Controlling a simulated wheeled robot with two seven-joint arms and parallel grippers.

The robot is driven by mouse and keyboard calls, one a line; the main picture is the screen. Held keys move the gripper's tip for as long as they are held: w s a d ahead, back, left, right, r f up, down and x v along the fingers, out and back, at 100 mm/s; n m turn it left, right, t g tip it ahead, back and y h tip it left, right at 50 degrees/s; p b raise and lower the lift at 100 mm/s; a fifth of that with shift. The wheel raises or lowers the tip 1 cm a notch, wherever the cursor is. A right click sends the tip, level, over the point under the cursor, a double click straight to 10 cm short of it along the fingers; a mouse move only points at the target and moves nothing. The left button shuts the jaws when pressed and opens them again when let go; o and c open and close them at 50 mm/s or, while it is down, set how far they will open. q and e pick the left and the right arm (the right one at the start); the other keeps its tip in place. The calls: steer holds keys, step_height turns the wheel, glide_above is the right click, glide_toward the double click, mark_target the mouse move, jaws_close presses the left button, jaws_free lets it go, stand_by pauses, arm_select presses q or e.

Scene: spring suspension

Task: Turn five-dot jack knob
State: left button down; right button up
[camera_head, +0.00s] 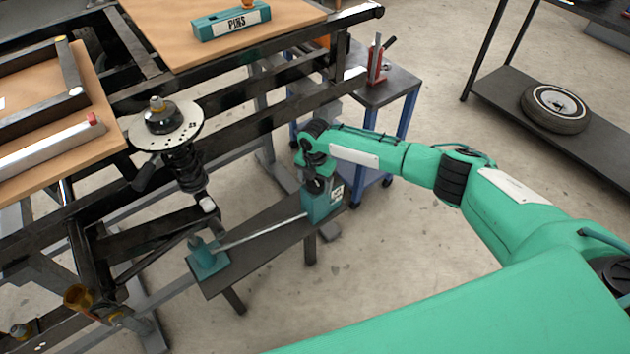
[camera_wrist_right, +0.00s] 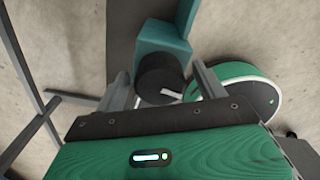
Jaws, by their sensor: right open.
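A teal jack box (camera_head: 321,206) with a small white label stands at the right end of a low dark bench; the label's marks are too small to read. In the right wrist view, a dark round knob (camera_wrist_right: 158,80) with a white mark sits on the teal box (camera_wrist_right: 162,40). No five-dot mark can be made out. My right gripper (camera_head: 318,184) is at the top of the box and hides the knob in the head view. Its open fingers (camera_wrist_right: 162,90) stand on either side of the knob, with gaps visible. My left gripper is not in view.
A pale rod (camera_head: 262,231) runs from the box to a teal jack foot (camera_head: 208,258) on the dark bench (camera_head: 240,262). A spring and disc assembly (camera_head: 168,125) and frame bars stand left. A blue-legged cart (camera_head: 392,90) is close behind my right arm.

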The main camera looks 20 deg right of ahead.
steer(key=c, duration=1)
